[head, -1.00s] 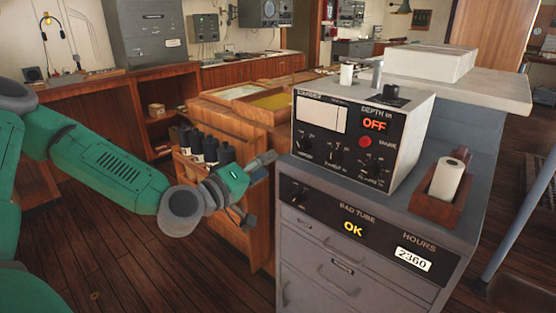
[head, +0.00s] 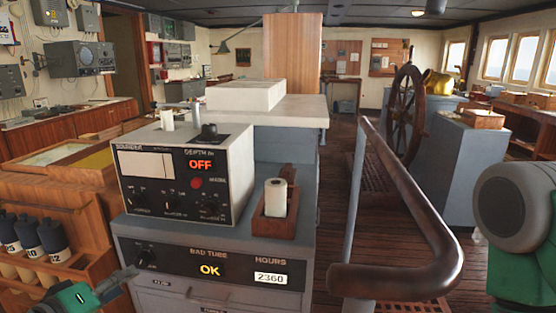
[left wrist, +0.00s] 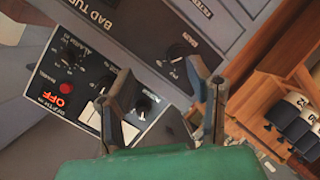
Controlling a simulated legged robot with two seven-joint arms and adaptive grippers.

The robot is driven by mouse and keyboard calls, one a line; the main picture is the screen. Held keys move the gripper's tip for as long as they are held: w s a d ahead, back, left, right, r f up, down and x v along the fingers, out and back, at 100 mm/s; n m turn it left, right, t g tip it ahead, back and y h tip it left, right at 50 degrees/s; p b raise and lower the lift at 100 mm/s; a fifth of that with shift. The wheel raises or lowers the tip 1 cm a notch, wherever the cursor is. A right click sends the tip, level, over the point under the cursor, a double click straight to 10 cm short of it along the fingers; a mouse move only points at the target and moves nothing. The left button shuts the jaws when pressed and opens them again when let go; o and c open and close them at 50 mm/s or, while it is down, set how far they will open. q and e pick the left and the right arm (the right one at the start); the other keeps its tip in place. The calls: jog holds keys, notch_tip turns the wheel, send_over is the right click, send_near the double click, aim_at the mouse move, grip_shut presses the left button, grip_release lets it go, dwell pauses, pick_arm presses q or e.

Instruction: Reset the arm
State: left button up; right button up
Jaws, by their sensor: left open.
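My left gripper (head: 118,283) shows at the bottom left of the head view, in front of the grey cabinet beside the bottle rack. In the left wrist view its two fingers (left wrist: 160,72) are spread with nothing between them, and the sounder panel lies beyond. Much of my left arm is out of the head view. A green and grey part of my right arm (head: 520,220) shows at the right edge; its gripper is out of view. The sounder box (head: 185,175) reads OFF and stands on the grey cabinet (head: 210,270), whose panel reads OK and 2360.
A wooden rack with dark bottles (head: 30,235) stands at the left. A white roll (head: 276,198) sits in a wooden holder right of the sounder. A handrail (head: 410,215) rises at centre right, with the ship's wheel (head: 403,115) behind. Bare floor shows beyond the rail.

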pick_arm(q)
jog(key=s+d+f+m+g, duration=0.2)
jog(key=s+d+f+g, duration=0.15)
jog(key=s+f, duration=0.35)
jog(key=s+d+f+m+g, duration=0.2)
jog(key=s+f+m+g, duration=0.15)
jog(key=f, duration=0.55)
jog(key=s+f+m+g+y, duration=0.3)
jog(key=s+f+g, duration=0.3)
jog(key=s, duration=0.9)
notch_tip(320, 180, down, 2)
jog(key=shift+f, duration=0.1)
